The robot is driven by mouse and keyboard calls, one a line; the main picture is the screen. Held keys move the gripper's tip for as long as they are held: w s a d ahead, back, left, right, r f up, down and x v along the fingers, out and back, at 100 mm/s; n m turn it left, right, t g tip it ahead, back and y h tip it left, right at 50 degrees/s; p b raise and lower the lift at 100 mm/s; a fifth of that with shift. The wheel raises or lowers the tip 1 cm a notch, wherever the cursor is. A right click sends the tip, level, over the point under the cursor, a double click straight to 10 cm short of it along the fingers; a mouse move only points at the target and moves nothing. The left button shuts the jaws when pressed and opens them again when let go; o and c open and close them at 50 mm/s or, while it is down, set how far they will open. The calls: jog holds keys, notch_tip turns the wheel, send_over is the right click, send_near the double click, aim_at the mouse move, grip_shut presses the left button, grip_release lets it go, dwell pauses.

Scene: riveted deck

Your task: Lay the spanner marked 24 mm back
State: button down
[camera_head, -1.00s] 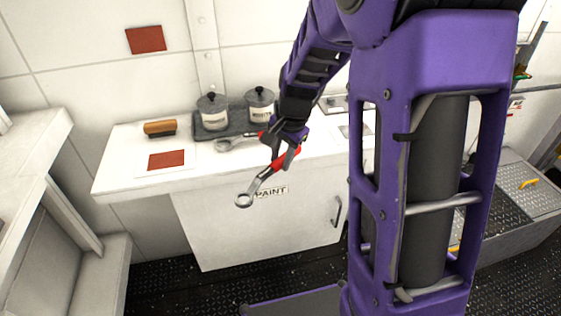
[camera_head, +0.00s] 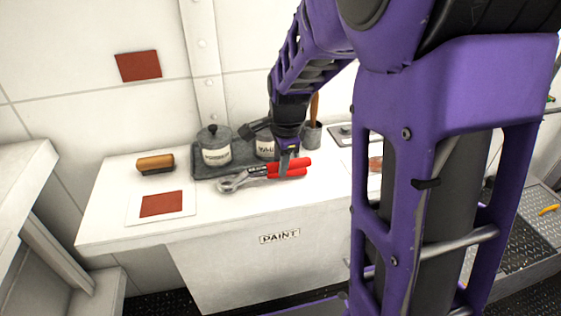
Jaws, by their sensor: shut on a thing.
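My gripper (camera_head: 284,170) is low over the front of the white paint counter, its fingers shut on the red handle of a spanner (camera_head: 232,184). The spanner's steel ring end points left. A second red-handled spanner (camera_head: 298,162) lies close behind, along the front of the dark tray. The two overlap in this view, so I cannot tell which ring end belongs to which. I cannot tell whether the held spanner touches the counter. No size marking is readable on either spanner.
The dark tray (camera_head: 203,172) holds lidded grey pots (camera_head: 216,150). A wooden-backed brush (camera_head: 156,163) and a card with a red-brown patch (camera_head: 161,204) lie to the left. A grey cup (camera_head: 312,134) with a brown handle stands behind my gripper.

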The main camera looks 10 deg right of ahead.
jog(key=shift+f+b, duration=2.15)
jog(key=shift+f, duration=1.15)
jog(key=c, duration=0.5)
grip_release()
